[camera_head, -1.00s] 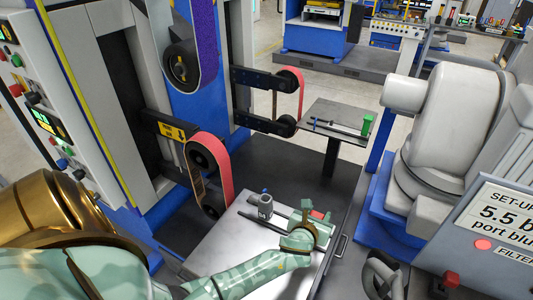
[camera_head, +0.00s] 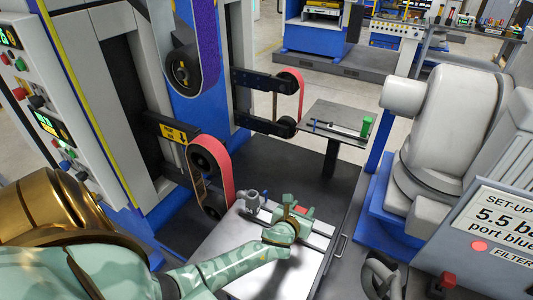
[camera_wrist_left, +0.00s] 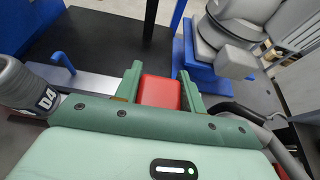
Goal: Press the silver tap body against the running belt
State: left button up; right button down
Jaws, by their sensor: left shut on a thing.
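The silver tap body (camera_head: 250,198) stands close to the right of the lower orange-red belt (camera_head: 224,165); whether they touch cannot be told. A small blue lever (camera_head: 265,194) is beside it. My left gripper (camera_head: 293,210) is to the right of the tap body, over the pale table. In the left wrist view its green fingers (camera_wrist_left: 160,90) are shut on a red block (camera_wrist_left: 158,92). A grey cylinder marked D4 (camera_wrist_left: 32,92), seemingly the tap body, and a blue lever (camera_wrist_left: 62,62) are left of the fingers. My right gripper is not in view.
The pale table (camera_head: 225,240) has a bare front area. A purple belt (camera_head: 205,45) runs above, and a second red belt (camera_head: 298,90) is farther back. A grey side table (camera_head: 340,118) stands behind. A large grey machine (camera_head: 450,130) is on the right.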

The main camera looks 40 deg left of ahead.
pick_arm(q)
jog(key=shift+s+a, duration=0.15)
jog(key=shift+a, duration=0.4)
jog(key=shift+s+a, duration=0.15)
jog(key=shift+a, duration=0.35)
jog(key=shift+s+a, duration=0.15)
jog(key=shift+a, duration=0.5)
jog(key=shift+a+p, duration=0.3)
jog(key=shift+p, duration=0.2)
dwell(0.5)
jog(key=shift+d+p, duration=0.1)
jog(key=shift+p, duration=0.35)
dwell(1.0)
jog(key=shift+d+f, duration=0.1)
jog(key=d, duration=0.3)
jog(key=w+d, duration=0.1)
jog(key=d, duration=0.2)
jog(key=w+d, duration=0.1)
jog(key=d, duration=0.2)
jog(key=shift+w+d, duration=0.1)
jog(key=o, duration=1.4)
